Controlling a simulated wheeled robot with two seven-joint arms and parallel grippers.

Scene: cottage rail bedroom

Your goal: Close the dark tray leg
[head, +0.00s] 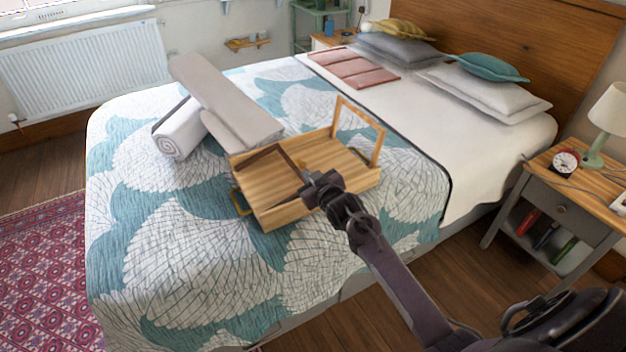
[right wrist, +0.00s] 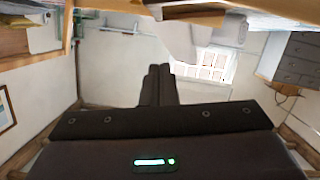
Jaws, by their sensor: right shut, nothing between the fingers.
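The wooden bed tray (head: 335,160) lies on the bed. Its dark leg (head: 262,156) is a dark brown frame at the tray's left end, slanting over the tray floor; its exact angle is hard to tell. A light wooden leg (head: 376,147) stands raised at the right end. My right gripper (head: 312,188) is shut and empty over the tray's near side, close to the dark leg's near arm. I cannot tell if they touch. Its closed fingers show in the right wrist view (right wrist: 158,85). My left gripper is not in view.
A folded grey cloth (head: 222,95) and a rolled white towel (head: 180,132) lie just behind and left of the tray. Pillows (head: 480,90) are at the headboard. A nightstand (head: 560,195) with lamp and clock stands right. The bed's near left is clear.

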